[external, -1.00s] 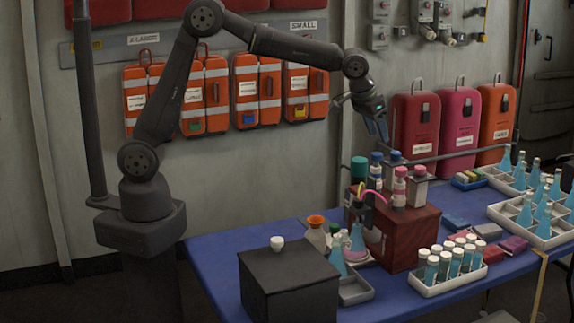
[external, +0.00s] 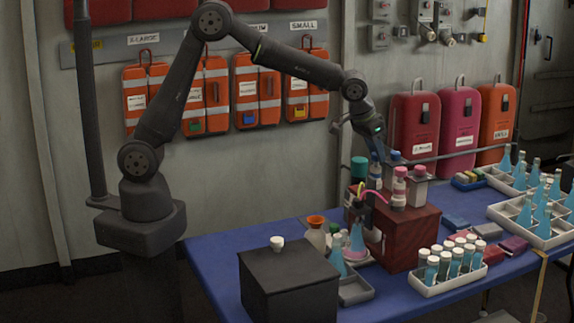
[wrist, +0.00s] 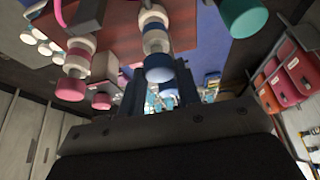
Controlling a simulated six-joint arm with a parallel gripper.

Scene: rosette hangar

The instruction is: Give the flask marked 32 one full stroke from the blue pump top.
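My gripper (external: 374,150) points down over the blue pump top at the back left of the red-brown box (external: 412,236). In the wrist view the blue pump top (wrist: 158,68) sits in line with the gap between my two fingers, which stand apart; I cannot tell whether they touch it. In the external view my gripper mostly hides this top. A flask with blue liquid (external: 357,240) stands at the front left of the box, near the pump outlet. Another blue flask (external: 337,260) stands by the grey tray (external: 355,290). No number is readable on either.
Pink-topped pumps (external: 400,172) and a green-topped one (external: 359,168) stand close by. A black block (external: 288,285) with a white cup-like piece (external: 277,242) is at front left. A rack of white-capped vials (external: 448,275) and flask trays (external: 540,225) lie to the right.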

